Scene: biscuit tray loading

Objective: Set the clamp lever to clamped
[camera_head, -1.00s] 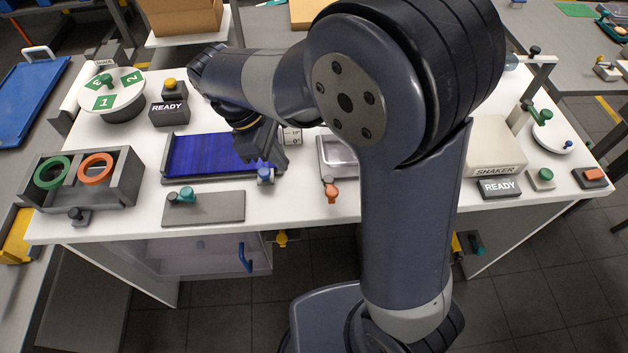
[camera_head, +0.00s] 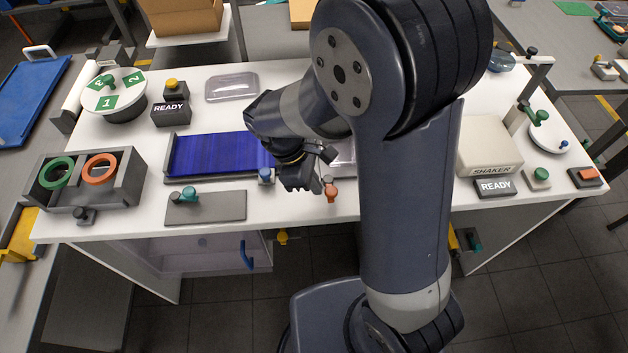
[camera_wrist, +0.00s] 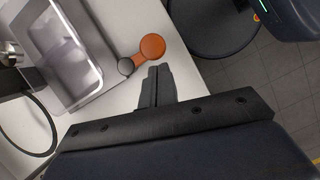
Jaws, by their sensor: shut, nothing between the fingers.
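An orange-knobbed lever (camera_head: 330,192), probably the clamp lever, sits at the table's front edge by a clear box (camera_head: 343,158). In the wrist view the lever's round orange knob (camera_wrist: 152,46) joins a dark pivot (camera_wrist: 125,66) beside the clear box's corner (camera_wrist: 84,82). The lever's arm points out from the pivot, away from the box. My gripper (camera_head: 310,188) is just left of the lever in the head view. In the wrist view my gripper's fingers (camera_wrist: 154,72) are shut and empty, close to the knob; I cannot tell whether they touch it.
A blue mat tray (camera_head: 215,152) and a grey plate with a teal knob (camera_head: 190,194) lie to the left. A holder with green and orange rings (camera_head: 99,168) stands further left. The shaker (camera_head: 490,148) is to the right. A clear lid (camera_head: 232,86) lies behind the blue tray.

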